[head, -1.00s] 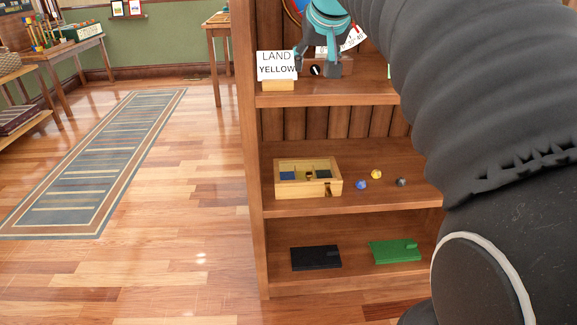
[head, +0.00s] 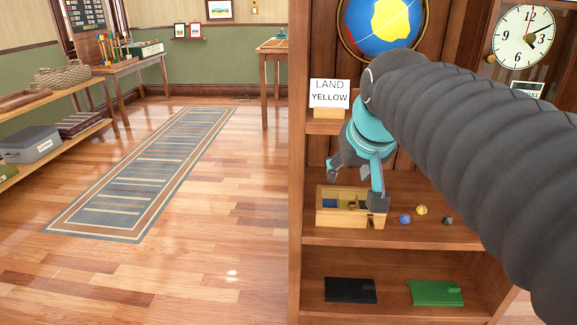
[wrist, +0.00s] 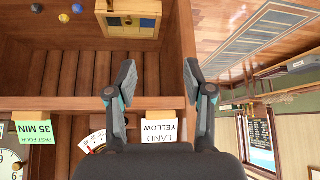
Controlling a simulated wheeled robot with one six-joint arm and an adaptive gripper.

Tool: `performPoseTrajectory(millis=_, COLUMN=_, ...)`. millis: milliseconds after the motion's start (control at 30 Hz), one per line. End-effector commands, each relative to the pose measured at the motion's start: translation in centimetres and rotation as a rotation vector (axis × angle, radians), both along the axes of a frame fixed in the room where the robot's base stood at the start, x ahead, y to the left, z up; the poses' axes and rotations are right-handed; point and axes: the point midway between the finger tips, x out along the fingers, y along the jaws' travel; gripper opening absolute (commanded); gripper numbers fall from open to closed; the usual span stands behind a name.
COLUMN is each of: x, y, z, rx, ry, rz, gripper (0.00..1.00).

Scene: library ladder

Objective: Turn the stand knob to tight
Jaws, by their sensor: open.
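I cannot make out the stand knob in either current view; my arm covers the upper shelf where a small wooden stand with a dark knob showed earlier. Above it in the head view is the round blue, red and yellow globe picture (head: 383,25). A white dial card (wrist: 93,141) shows at the bottom of the wrist view, left of the "LAND YELLOW" card (wrist: 160,132). My gripper (head: 356,182) is open and empty, its fingers pointing down in front of the wooden box. In the wrist view my gripper (wrist: 159,80) has its fingers wide apart.
The "LAND YELLOW" card (head: 329,94) stands on the upper shelf's left end. The wooden box (head: 340,218) and small blue (head: 404,219), yellow and grey pieces sit on the middle shelf. Black (head: 350,290) and green plates (head: 436,292) lie below. Open floor is left.

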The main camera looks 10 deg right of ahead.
Motion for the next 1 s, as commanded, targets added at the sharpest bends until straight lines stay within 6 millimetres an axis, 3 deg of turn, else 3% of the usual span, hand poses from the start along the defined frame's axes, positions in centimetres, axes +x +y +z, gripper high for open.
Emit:
performPoseTrajectory(millis=400, x=-3.5, y=1.6, z=-3.8, rx=0.003, ry=0.034, rz=0.033, gripper=0.52)
performPoseTrajectory(millis=867, x=-3.9, y=1.7, z=-4.2, rx=0.003, ry=0.038, rz=0.035, gripper=0.53)
performPoseTrajectory(millis=1000, x=-3.4, y=0.9, z=-5.1, rx=0.007, ry=0.064, rz=0.012, gripper=0.53)
